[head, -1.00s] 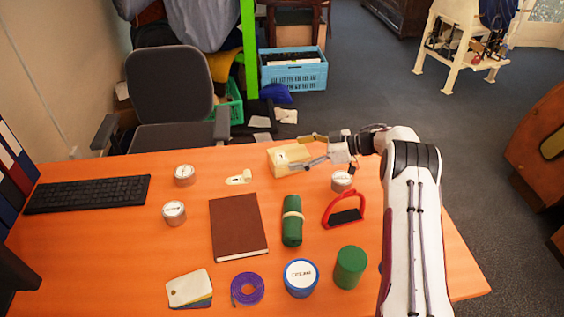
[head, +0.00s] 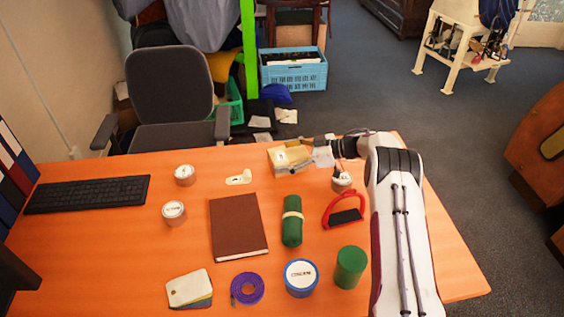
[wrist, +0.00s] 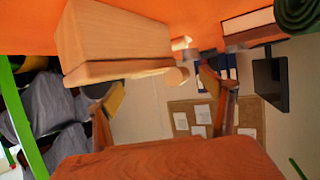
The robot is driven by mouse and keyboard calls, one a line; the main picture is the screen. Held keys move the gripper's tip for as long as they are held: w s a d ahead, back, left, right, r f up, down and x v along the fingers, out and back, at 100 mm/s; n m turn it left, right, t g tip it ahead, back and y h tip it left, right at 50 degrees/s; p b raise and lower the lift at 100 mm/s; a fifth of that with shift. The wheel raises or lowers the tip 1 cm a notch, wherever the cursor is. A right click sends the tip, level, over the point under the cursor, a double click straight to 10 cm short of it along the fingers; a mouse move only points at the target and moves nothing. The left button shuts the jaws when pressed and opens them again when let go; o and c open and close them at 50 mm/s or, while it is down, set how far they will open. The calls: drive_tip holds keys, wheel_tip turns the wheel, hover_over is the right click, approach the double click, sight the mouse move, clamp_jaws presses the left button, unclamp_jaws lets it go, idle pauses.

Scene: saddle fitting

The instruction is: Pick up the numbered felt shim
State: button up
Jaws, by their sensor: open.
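A small flat cream piece (head: 238,180) with a dark mark, which looks like the numbered felt shim, lies on the orange table behind the brown book. The mark is too small to read. My gripper (head: 306,154) is open and empty, to the right of the cream piece, with its fingers beside and over the right side of a pale wooden block (head: 284,160). In the wrist view the two fingers of my gripper (wrist: 160,97) are spread apart. The wooden block (wrist: 115,42) fills the upper left there. A small pale shape (wrist: 180,43) shows just beyond it; I cannot tell whether it is the shim.
White-topped tins (head: 184,174) stand left of the cream piece, and another tin (head: 341,181) is under my wrist. A brown book (head: 238,227), green roll (head: 292,222) and red stirrup-shaped piece (head: 344,212) lie in front. The table between the keyboard (head: 88,194) and tins is clear.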

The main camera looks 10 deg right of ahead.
drive_tip(key=c, duration=1.9)
drive_tip(key=shift+c, duration=0.3)
drive_tip(key=shift+r, duration=0.1)
wheel_tip(320, 180, up, 10)
